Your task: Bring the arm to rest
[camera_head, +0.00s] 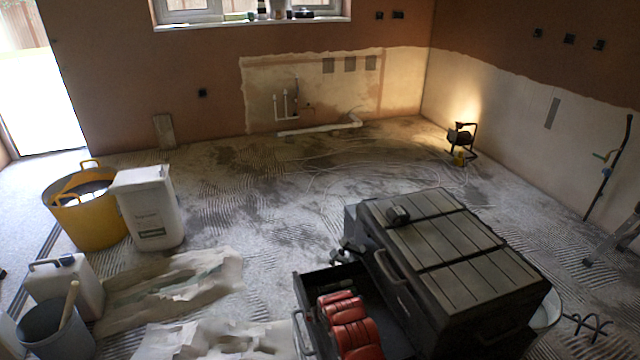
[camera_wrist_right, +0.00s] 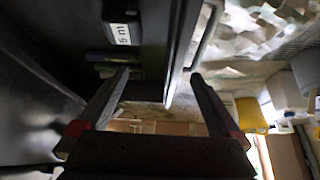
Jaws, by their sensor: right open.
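My right gripper (camera_wrist_right: 160,80) is open in the right wrist view, its two fingers wide apart. Nothing is clearly held between them. Beyond the fingertips are a dark surface and a pale metal edge (camera_wrist_right: 178,55), perhaps the open drawer; I cannot tell how far away they are. My left gripper is in neither view.
A dark tool chest (camera_head: 465,275) stands front right, its drawer (camera_head: 318,283) open with red rolls (camera_head: 350,325) inside. A yellow tub (camera_head: 85,220) and white bucket (camera_head: 150,210) stand left. The middle floor is mostly clear.

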